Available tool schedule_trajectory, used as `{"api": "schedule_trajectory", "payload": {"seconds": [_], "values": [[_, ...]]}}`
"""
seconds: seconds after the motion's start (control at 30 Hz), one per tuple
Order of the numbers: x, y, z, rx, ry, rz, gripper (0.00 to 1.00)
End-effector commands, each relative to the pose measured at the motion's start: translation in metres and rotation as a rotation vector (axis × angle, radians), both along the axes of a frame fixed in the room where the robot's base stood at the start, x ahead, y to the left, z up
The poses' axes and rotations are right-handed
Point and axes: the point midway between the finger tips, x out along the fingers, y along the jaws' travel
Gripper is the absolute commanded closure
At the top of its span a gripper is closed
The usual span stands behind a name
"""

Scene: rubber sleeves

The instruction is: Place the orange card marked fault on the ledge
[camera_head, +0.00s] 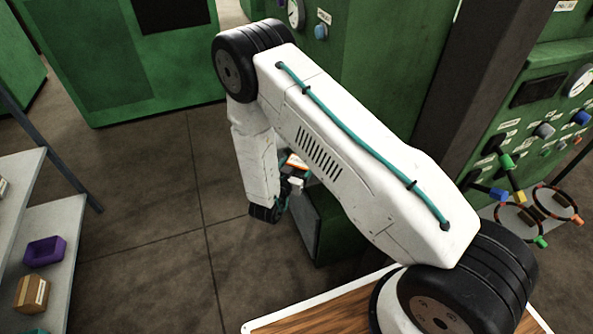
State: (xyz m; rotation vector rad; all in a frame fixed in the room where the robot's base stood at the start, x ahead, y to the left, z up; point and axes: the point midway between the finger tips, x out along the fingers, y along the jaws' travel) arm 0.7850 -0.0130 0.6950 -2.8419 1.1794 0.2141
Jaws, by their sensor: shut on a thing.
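My gripper (294,182) is in the middle of the view, at the end of my white arm and partly hidden behind it. It is shut on a small orange and white card (297,162), which is tilted. The card's writing is too small to read. The card is held in front of a green cabinet, apart from the floor. Whether the gripper or card touches the cabinet cannot be told. I cannot clearly make out the ledge; my arm covers much of the cabinet front.
A green machine (140,60) stands at the back left. A green panel (545,110) with knobs and cables is on the right. The floor (150,220) between is clear.

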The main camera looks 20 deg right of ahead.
Motion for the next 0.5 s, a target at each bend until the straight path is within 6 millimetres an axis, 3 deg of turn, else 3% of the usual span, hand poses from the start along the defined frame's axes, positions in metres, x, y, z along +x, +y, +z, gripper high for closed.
{"api": "schedule_trajectory", "payload": {"seconds": [0.13, 0.47, 0.5], "values": [[0.000, 0.001, -0.018, -0.001, 0.001, 0.001, 0.46], [0.000, 0.001, -0.020, -0.001, -0.001, 0.001, 0.46], [0.000, 0.001, -0.020, 0.000, -0.002, 0.001, 0.15]]}}
